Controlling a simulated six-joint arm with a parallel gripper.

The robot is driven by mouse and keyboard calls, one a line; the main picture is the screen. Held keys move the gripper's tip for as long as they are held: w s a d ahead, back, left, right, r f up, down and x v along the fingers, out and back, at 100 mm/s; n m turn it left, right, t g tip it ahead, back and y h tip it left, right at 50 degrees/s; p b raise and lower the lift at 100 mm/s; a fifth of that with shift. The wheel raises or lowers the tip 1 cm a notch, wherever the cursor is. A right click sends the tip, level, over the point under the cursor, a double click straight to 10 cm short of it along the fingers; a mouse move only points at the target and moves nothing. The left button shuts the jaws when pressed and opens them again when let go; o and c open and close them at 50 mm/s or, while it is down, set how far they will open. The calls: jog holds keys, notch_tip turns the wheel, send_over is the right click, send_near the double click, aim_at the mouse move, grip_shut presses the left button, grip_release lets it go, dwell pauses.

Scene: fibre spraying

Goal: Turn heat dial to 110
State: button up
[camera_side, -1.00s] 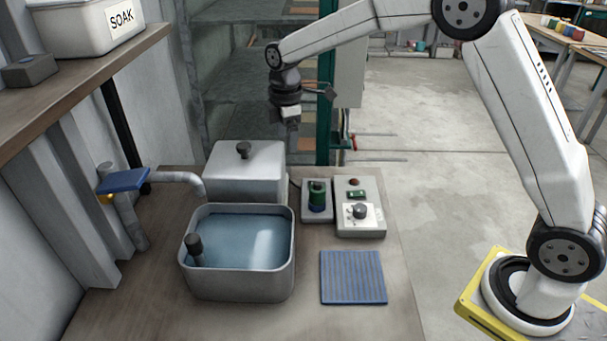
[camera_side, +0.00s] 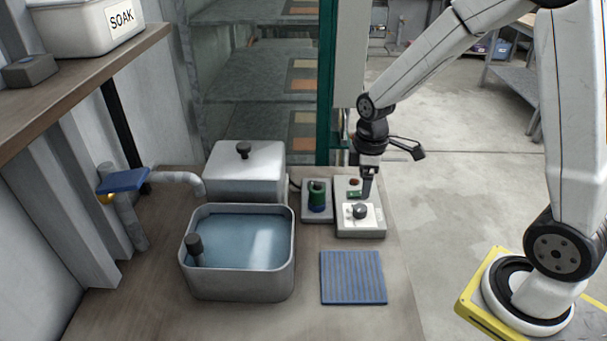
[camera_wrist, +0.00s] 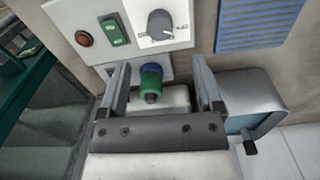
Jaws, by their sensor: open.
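The heat dial is a dark grey round knob (camera_side: 360,211) on a white scale plate, on the light control box (camera_side: 360,230). In the wrist view the knob (camera_wrist: 160,24) shows beyond my fingertips, with scale marks around it; the numbers are too small to read. My gripper (camera_side: 367,194) points down over the control box, just behind the knob in the side view and apart from it. In the wrist view my gripper (camera_wrist: 160,64) has its two fingers spread wide with nothing held between them.
A red button (camera_wrist: 85,39) and a green switch (camera_wrist: 114,29) share the control box. A green-and-blue cylinder (camera_side: 317,196) stands left of it. A water basin (camera_side: 288,270), a lidded metal box (camera_side: 245,172) and a blue ribbed mat (camera_side: 353,277) are nearby.

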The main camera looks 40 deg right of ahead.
aim_at(361, 208)
jog(key=shift+f, duration=0.1)
jog(key=shift+f, duration=3.8)
grip_shut()
